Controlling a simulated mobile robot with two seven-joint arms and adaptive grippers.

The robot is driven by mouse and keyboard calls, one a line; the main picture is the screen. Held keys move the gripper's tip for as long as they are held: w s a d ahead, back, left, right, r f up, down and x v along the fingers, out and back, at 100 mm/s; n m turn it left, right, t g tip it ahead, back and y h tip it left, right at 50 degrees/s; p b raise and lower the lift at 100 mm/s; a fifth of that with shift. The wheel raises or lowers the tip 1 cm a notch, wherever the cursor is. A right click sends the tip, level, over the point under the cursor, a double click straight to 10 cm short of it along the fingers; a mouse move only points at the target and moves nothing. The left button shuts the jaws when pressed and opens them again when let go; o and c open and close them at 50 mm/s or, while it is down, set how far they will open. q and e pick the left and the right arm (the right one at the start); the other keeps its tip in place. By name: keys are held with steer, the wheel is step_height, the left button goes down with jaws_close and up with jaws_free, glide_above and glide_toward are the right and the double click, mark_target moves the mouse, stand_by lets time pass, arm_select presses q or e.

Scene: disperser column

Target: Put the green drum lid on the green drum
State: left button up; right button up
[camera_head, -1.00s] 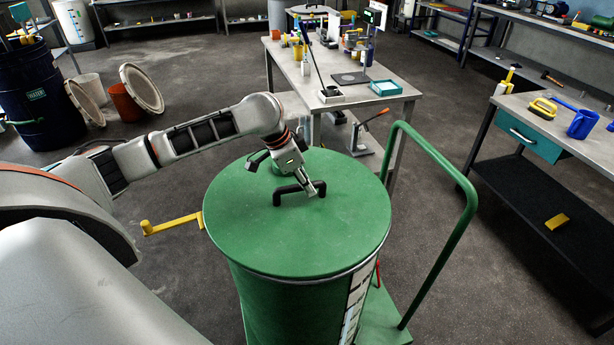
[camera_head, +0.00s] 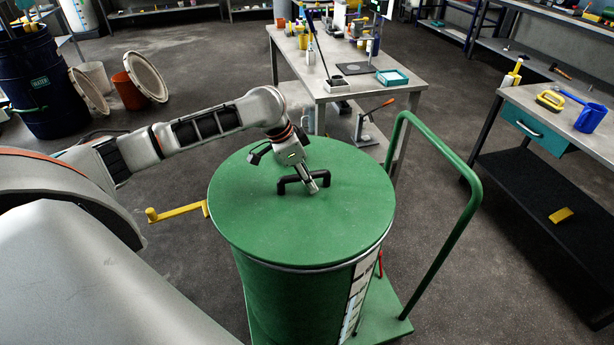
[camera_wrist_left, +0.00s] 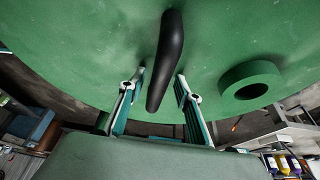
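The green drum lid (camera_head: 262,228) lies flat on top of the green drum (camera_head: 292,305), its edge following the drum's top all round where visible. A black bar handle (camera_head: 290,180) stands on the lid. My left gripper (camera_head: 316,185) is at the handle, reaching down over it from the far side. In the left wrist view, its two fingers (camera_wrist_left: 160,84) are apart, with the handle (camera_wrist_left: 168,60) between them and visible gaps on both sides. My right gripper is not in view.
A green cart rail (camera_head: 474,185) rises right of the drum, and a yellow crank (camera_head: 178,212) sticks out left. A workbench (camera_head: 345,90) stands behind, another bench (camera_head: 545,115) at right. A blue drum (camera_head: 50,90) and leaning lids are at far left.

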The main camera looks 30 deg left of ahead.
arm_select(q)
steer(key=v, duration=1.2)
steer(key=shift+r, duration=0.1)
steer(key=shift+s, duration=0.1)
